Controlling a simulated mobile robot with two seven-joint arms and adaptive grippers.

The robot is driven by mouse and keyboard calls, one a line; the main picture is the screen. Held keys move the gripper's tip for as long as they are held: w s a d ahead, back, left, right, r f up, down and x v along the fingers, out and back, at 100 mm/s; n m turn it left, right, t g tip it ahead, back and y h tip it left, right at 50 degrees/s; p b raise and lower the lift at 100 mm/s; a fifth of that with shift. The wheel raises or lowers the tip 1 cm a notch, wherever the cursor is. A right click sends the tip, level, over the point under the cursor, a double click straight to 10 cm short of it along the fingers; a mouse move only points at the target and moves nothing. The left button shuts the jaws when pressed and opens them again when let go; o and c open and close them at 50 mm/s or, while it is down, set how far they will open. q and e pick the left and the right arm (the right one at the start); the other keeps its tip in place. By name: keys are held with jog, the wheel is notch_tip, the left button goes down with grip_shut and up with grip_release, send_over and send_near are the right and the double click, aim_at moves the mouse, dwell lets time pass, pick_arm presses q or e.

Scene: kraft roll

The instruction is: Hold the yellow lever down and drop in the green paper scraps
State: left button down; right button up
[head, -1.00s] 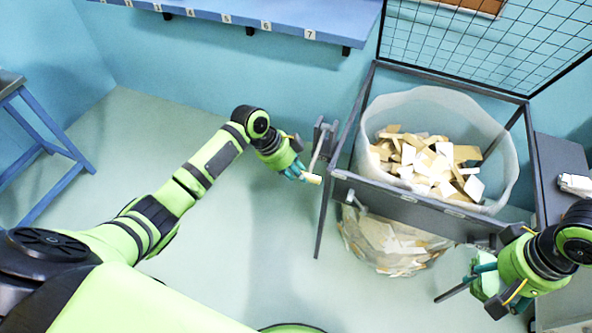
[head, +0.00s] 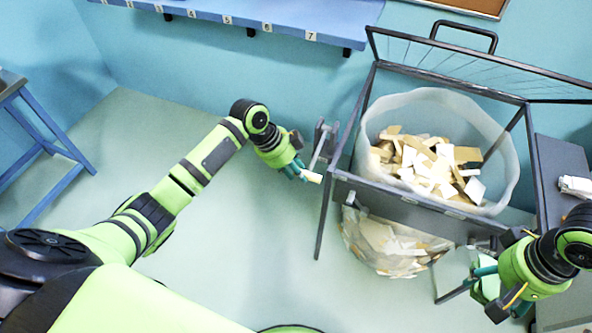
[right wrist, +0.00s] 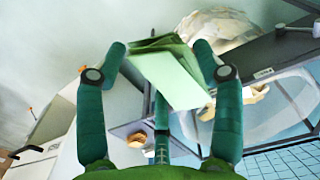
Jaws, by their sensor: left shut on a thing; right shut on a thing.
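My left gripper (head: 298,170) is shut on the yellow lever (head: 313,178), whose pale yellow end shows just past the fingertips at the bin's left side. My right gripper (head: 478,278) is shut on the green paper scraps, in front of the bin's right front corner and outside its rim. In the right wrist view the scraps (right wrist: 170,75) are a pale green stack between the fingers (right wrist: 163,62). The bin's clear bag (head: 505,150) holds a heap of white and tan scraps. The bin's mesh lid (head: 480,70) is raised at the back, seen nearly edge-on.
The bin's dark front rail (head: 410,208) lies between my right gripper and the bag opening. A grey cabinet (head: 562,160) stands to the right of the bin. A numbered blue shelf (head: 230,14) is on the back wall. The floor left of the bin is clear.

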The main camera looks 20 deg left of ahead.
pick_arm(q)
jog(key=shift+s+r, duration=0.5)
jog(key=shift+r, duration=0.15)
jog(key=c, duration=0.8)
grip_release()
jog(key=shift+c, duration=0.2)
pick_arm(e)
jog(key=shift+s, duration=0.1)
pick_arm(q)
jog(key=shift+r, duration=0.2)
pick_arm(e)
jog(key=shift+s, duration=0.1)
pick_arm(q)
jog(key=v, duration=1.2)
jog(key=shift+w+d, duration=0.1)
